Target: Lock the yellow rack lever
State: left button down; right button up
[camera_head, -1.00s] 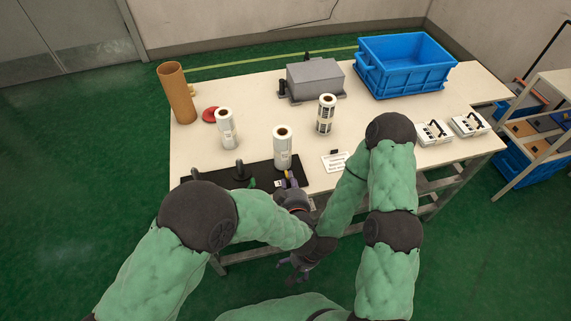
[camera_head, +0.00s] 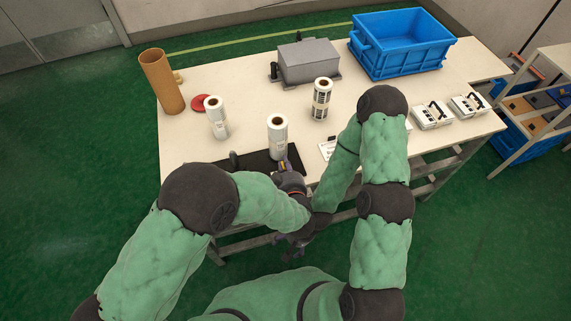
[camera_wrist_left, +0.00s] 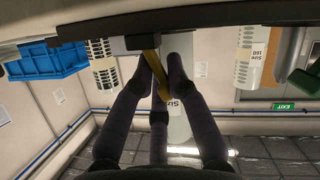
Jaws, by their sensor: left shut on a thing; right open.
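The yellow lever (camera_wrist_left: 157,75) shows in the left wrist view, hanging from a dark rack edge (camera_wrist_left: 150,43). My left gripper (camera_wrist_left: 158,68) is shut on it, with dark fingers on both sides. In the head view my left gripper (camera_head: 284,172) is at the front of the black rack (camera_head: 257,160), just below the middle white roll (camera_head: 277,138). There the lever is hidden by the gripper and arm. I cannot tell the lever's exact angle. My right gripper (camera_head: 289,246) is open and empty, low in front of the table.
A second white roll (camera_head: 217,118) and a black-patterned roll (camera_head: 321,99) stand on the table. A brown tube (camera_head: 161,82), red disc (camera_head: 200,103), grey box (camera_head: 308,61) and blue crate (camera_head: 402,50) are farther back. White devices (camera_head: 432,115) stand at right.

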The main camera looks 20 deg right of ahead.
pick_arm(q)
jog(key=shift+a+n+h+b, duration=0.25)
jog(key=shift+n+h+b, duration=0.25)
jog(key=shift+n+b, duration=0.3)
jog(key=c, duration=1.5)
grip_release()
jog(key=v, duration=1.2)
jog(key=shift+f, duration=0.15)
